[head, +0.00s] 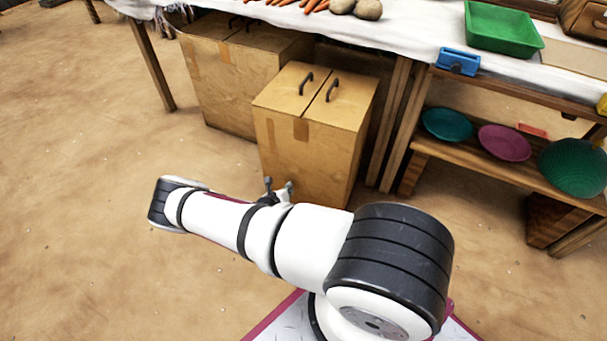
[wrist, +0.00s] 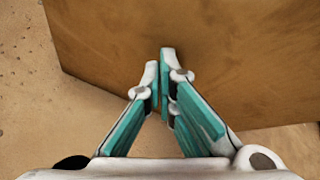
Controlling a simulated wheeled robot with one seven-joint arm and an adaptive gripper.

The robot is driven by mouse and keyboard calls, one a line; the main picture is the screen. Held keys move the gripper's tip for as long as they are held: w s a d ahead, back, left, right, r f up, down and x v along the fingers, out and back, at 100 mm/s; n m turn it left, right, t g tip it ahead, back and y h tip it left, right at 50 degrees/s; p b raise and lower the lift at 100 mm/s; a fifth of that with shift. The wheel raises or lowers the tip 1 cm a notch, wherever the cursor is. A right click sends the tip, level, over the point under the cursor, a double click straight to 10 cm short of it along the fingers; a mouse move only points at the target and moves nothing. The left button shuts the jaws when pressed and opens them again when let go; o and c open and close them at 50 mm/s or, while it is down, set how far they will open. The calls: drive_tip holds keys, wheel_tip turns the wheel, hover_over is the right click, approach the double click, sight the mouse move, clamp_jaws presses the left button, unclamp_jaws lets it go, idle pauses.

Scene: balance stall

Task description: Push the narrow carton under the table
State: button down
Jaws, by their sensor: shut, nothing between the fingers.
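The narrow carton (head: 316,131) is a brown box with two dark handles on top. It stands on the sandy floor, sticking out in front of the table (head: 389,124), with its back part near the table's edge. My gripper (head: 279,184) is low in front of the carton's near face, partly hidden behind my arm in the head view. In the wrist view my gripper (wrist: 160,62) is shut and empty, with its fingertips over the carton's brown face (wrist: 220,50). I cannot tell whether the fingertips touch it.
A wider carton (head: 220,75) stands under the table to the left, close beside the narrow one. Table legs stand right of the narrow carton. A low shelf (head: 480,165) with colored bowls is at the right. The floor (head: 80,200) at left is clear.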

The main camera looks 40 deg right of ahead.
drive_tip(key=w+d+b, duration=0.2)
drive_tip(key=w+d, duration=0.1)
drive_tip(key=d, duration=0.4)
drive_tip(key=w+d+b, duration=0.1)
drive_tip(key=w+d, duration=0.2)
drive_tip(key=d, duration=0.4)
drive_tip(key=shift+w+b, duration=0.15)
drive_tip(key=shift+b, duration=0.2)
idle(0.9)
drive_tip(key=shift+d, duration=0.1)
drive_tip(key=s+a+p, duration=0.2)
drive_tip(key=a+p, duration=0.2)
drive_tip(key=a, duration=0.1)
drive_tip(key=shift+s+a, duration=0.25)
drive_tip(key=shift+a, duration=0.05)
idle(0.4)
